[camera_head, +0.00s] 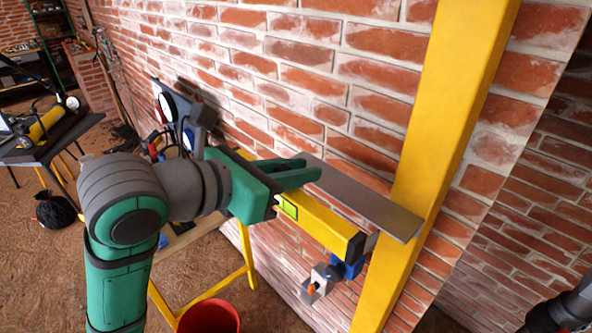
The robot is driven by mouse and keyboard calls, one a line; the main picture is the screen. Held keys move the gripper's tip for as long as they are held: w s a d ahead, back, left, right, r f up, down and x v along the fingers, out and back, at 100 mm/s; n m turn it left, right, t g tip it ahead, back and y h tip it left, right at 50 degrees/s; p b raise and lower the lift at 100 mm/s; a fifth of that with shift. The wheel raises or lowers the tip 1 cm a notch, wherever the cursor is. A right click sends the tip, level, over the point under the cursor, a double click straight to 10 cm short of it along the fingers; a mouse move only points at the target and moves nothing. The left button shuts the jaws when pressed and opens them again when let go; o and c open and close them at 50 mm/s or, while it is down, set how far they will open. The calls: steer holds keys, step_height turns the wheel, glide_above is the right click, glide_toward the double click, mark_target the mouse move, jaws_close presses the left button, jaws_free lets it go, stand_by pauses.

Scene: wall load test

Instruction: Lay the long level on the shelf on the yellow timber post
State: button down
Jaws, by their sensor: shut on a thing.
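The long level (325,226) is a yellow bar with a black end cap and a green vial window. My green gripper (304,172) is shut on it near the vial; the fingers hide part of the bar. The shelf (372,196) is a narrow grey plank against the yellow timber post (446,120), which leans in the picture. The level runs roughly along the shelf's near side, its capped end close to the post. One view does not show whether level and shelf touch. The far end of the level is mostly hidden behind my gripper.
A blue and grey clamp-like item (335,273) hangs below the level's capped end. A red bucket (209,318) and a yellow-legged trestle (247,255) stand below. Dark gauges (180,110) are by the brick wall (300,60). A cluttered table (45,148) stands at left.

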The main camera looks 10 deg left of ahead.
steer(key=shift+w+d+r+x, duration=0.15)
steer(key=shift+r+x, duration=0.35)
steer(key=shift+x, duration=1.85)
steer(key=shift+w+d+r+x, duration=0.1)
steer(key=shift+r+x, duration=0.45)
steer(key=shift+x, duration=1.75)
steer(key=shift+w+d+r+x, duration=0.15)
steer(key=shift+r+x, duration=0.35)
steer(key=shift+x, duration=1.85)
steer(key=shift+f, duration=0.7)
steer(key=c, duration=1.5)
jaws_free()
steer(key=shift+c, duration=0.2)
